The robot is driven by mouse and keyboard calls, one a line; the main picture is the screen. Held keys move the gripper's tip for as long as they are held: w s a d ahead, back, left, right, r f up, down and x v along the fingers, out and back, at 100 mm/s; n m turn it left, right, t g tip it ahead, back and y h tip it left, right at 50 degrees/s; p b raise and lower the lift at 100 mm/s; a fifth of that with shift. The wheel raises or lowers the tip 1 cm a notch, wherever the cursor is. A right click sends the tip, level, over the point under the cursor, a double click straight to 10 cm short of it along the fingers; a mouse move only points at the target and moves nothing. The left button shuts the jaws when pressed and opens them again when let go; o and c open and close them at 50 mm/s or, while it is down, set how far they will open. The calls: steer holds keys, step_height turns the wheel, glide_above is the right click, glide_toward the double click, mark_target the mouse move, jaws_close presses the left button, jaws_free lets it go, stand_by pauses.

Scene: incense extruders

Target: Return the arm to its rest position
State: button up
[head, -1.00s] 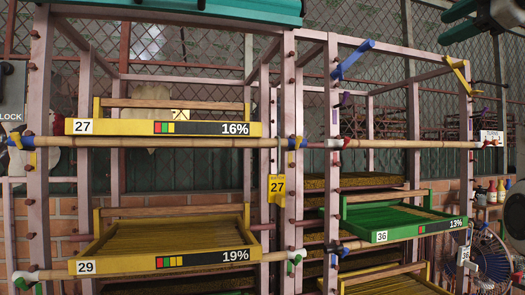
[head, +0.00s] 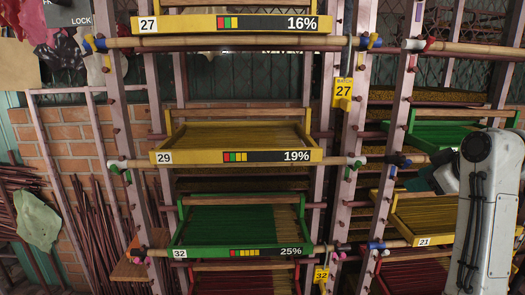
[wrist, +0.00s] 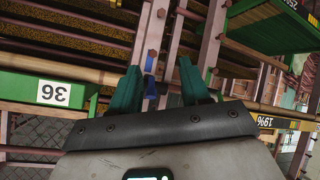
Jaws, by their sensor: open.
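My gripper (wrist: 160,72) shows in the wrist view with its two green fingers spread apart. Nothing is held between them. A pink-brown rack post and a blue clip (wrist: 150,86) show in the gap, behind the fingers; I cannot tell how far behind. The green tray 36 (wrist: 54,90) shows upside down left of the fingers in the wrist view. The yellow tray marked 19% (wrist: 267,121) is at the right.
Racks of trays fill the head view: yellow tray 27 (head: 237,25), yellow tray 29 (head: 237,157), green tray 32 (head: 238,252) and yellow tray 21 (head: 424,241). Bamboo rails (head: 235,42) and upright posts stand close to my arm. Incense bundles (head: 97,222) lean at the lower left.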

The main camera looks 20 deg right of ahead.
steer(key=s+a+f+m+g, duration=0.1)
steer(key=s+a+f+g, duration=0.15)
steer(key=a+f, duration=0.45)
steer(key=s+a+f+m+g+y, duration=0.1)
steer(key=s+a+f, duration=0.25)
steer(key=f, duration=0.85)
steer(key=s+a+f+m+g, duration=0.1)
steer(key=s+a+f, duration=0.3)
steer(key=f, duration=0.5)
steer(key=s+a+f+g, duration=0.1)
steer(key=s+a+f, duration=0.2)
steer(key=s, duration=0.5)
steer(key=s+a+f+m+g, duration=0.1)
steer(key=s+a+f+g, duration=0.1)
steer(key=s+f, duration=0.4)
steer(key=s+a+f+g, duration=0.2)
steer(key=s+a+f, duration=0.1)
steer(key=s, duration=0.8)
steer(key=shift+a+f+m, duration=0.4)
steer(key=shift+f, duration=0.3)
steer(key=shift+g, duration=0.25)
